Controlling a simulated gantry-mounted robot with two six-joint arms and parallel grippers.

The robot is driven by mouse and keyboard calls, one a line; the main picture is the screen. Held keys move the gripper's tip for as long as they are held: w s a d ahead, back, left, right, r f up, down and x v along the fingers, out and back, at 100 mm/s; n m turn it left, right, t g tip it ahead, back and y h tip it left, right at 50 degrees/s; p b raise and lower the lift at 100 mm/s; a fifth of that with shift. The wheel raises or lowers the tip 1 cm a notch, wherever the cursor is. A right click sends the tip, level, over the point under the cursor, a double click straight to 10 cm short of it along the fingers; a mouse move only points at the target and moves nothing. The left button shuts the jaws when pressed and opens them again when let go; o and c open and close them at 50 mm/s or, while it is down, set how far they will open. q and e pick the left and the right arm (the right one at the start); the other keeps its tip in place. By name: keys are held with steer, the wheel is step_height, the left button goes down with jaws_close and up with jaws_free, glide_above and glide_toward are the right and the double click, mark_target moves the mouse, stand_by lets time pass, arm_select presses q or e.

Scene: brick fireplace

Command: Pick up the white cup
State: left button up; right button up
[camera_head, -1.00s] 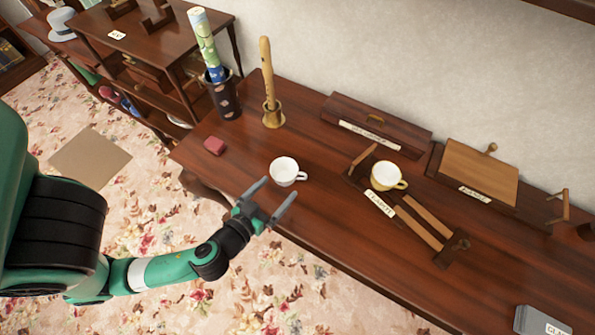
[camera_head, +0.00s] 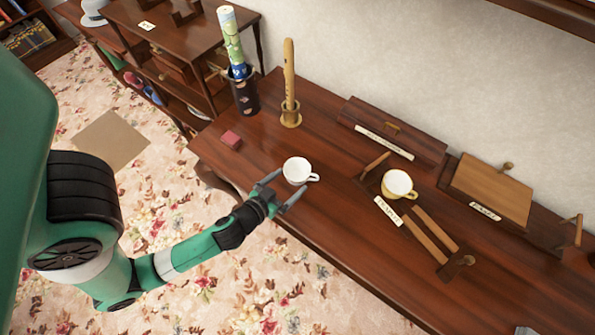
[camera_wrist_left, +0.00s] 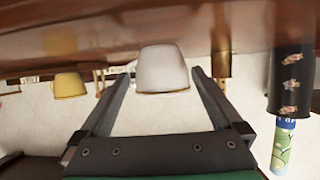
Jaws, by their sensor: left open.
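The white cup (camera_head: 297,171) stands upright on the dark wooden table, its handle pointing right in the head view. My left gripper (camera_head: 281,192) is open at the table's front edge, with its fingers pointing at the cup. In the left wrist view the picture is upside down, and the white cup (camera_wrist_left: 163,70) shows between the two open fingers (camera_wrist_left: 160,85). The fingers look close to the cup, but I cannot tell whether they touch it. My right gripper is not in view.
A yellow cup (camera_head: 398,185) stands on a wooden rack to the right. A small red block (camera_head: 231,140), a dark patterned holder (camera_head: 244,97) and a wooden flute on a stand (camera_head: 289,90) are behind and left. Open tabletop (camera_head: 335,215) lies right of the gripper.

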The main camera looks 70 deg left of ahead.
mark_target(297, 174)
arm_select(q)
steer(key=x, duration=0.5)
steer(key=shift+a, duration=0.15)
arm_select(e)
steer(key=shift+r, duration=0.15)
arm_select(q)
steer(key=c, duration=1.1)
steer(key=shift+r, duration=0.1)
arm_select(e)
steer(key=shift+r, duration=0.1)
